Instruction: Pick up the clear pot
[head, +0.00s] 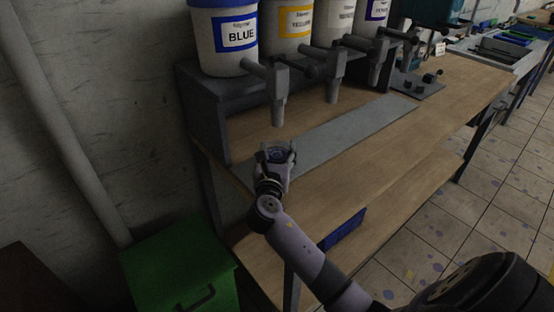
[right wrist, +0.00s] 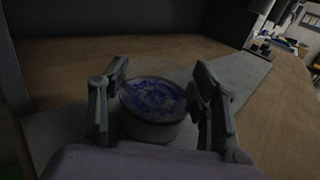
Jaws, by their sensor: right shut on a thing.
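The clear pot (head: 278,155) is a small round cup with blue contents, near the left end of the workbench (head: 390,165). My right gripper (head: 278,148) has one finger on each side of it and is shut on it. In the right wrist view the pot (right wrist: 153,100) sits upright between the two fingers (right wrist: 159,68), its blue, mottled contents showing from above. I cannot tell whether its base touches the grey strip below. My left gripper is not in view.
A blue-labelled bucket (head: 224,45) and several others stand on a grey raised shelf (head: 225,90), with grey dispensing taps (head: 278,95) jutting out in front. A grey strip (head: 345,132) runs along the bench. A green bin (head: 180,265) stands at lower left.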

